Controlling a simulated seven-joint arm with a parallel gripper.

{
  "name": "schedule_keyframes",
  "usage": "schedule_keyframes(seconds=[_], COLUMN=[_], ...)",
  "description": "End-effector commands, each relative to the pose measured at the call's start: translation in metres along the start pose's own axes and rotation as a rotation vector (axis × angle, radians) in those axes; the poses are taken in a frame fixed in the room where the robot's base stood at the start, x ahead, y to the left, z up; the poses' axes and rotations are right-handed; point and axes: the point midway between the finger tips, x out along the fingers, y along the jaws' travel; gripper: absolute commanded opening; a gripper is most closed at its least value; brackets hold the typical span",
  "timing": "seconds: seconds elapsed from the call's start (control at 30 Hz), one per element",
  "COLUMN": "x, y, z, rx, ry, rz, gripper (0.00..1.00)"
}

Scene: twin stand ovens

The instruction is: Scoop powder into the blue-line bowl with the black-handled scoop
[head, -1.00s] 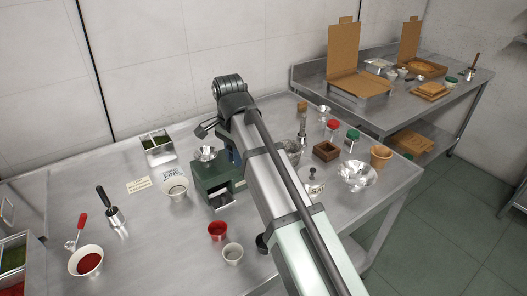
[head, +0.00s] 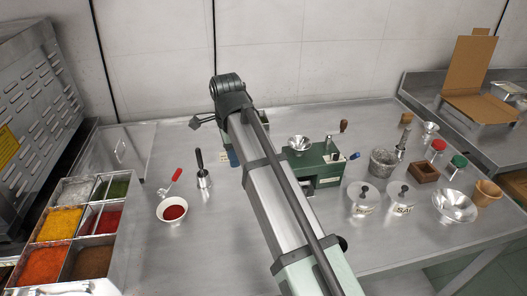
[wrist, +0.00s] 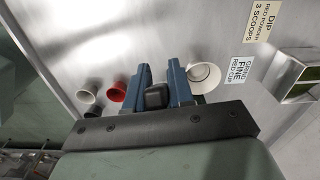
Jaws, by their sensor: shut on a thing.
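In the wrist view my gripper (wrist: 157,74) has its blue fingers shut on a dark squarish object (wrist: 155,97); which thing it is I cannot tell. In the head view my arm hides most of the gripper. A black-handled metal tool (head: 203,170), looking like the scoop, stands on the table left of my arm. A white bowl (head: 172,220) with red powder (head: 174,212) stands near it. Another white bowl (wrist: 213,72) is just right of my fingers in the wrist view. I cannot make out a blue line on either bowl.
A red-handled scoop (head: 174,178) lies by the powder bowl. A tray (head: 125,262) of coloured powders stands at left.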

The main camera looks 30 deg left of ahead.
Motion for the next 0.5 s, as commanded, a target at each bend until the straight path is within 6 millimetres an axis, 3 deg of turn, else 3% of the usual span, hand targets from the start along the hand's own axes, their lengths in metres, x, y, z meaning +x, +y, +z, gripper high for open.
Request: schedule_keyframes(seconds=[0.03, 0.5], x=[0.000, 0.008], y=[-0.004, -0.001], z=[0.020, 0.182], rx=[0.000, 0.064], ry=[0.000, 0.001], rz=[0.000, 0.002], gripper=[0.00, 0.00])
